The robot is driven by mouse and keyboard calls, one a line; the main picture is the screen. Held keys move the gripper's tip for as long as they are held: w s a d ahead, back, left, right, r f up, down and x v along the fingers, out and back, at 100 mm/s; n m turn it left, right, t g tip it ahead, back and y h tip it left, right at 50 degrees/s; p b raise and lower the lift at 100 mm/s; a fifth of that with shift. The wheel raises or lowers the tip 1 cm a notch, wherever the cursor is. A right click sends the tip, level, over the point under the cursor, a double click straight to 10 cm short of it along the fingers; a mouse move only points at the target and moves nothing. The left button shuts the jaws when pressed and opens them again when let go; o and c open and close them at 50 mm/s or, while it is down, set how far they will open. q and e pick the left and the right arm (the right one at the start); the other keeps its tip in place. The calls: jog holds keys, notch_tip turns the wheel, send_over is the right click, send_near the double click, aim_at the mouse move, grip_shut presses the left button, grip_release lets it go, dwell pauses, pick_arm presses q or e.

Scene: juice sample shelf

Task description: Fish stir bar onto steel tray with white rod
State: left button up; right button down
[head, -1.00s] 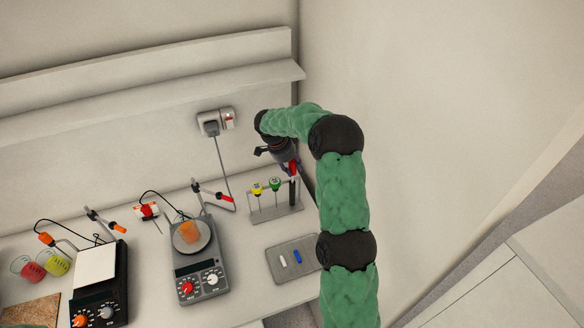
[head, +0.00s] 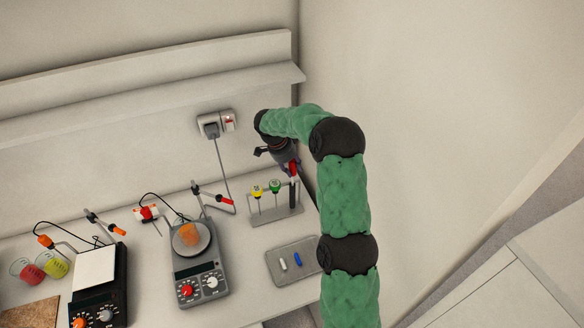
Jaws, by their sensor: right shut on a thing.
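My right gripper (head: 291,168) is at the back right of the bench, over the right end of the rod rack (head: 277,217). The steel tray (head: 275,268) lies in front of the rack and holds a white bar and a blue bar (head: 297,259). An orange beaker (head: 189,235) sits on the middle stirrer's plate; no stir bar shows inside it. My left gripper is not in view.
Yellow (head: 257,191) and green (head: 275,186) topped rods stand in the rack. The middle stirrer (head: 199,279) has a clamp stand behind it. Another stirrer (head: 96,290) and red and yellow-green beakers (head: 58,265) are at left. The wall is close on the right.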

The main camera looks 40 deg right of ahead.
jog(key=shift+r+p, duration=1.05)
jog(key=shift+r, duration=2.75)
notch_tip(320, 180, up, 8)
jog(key=p, duration=0.3)
jog(key=shift+f, duration=0.25)
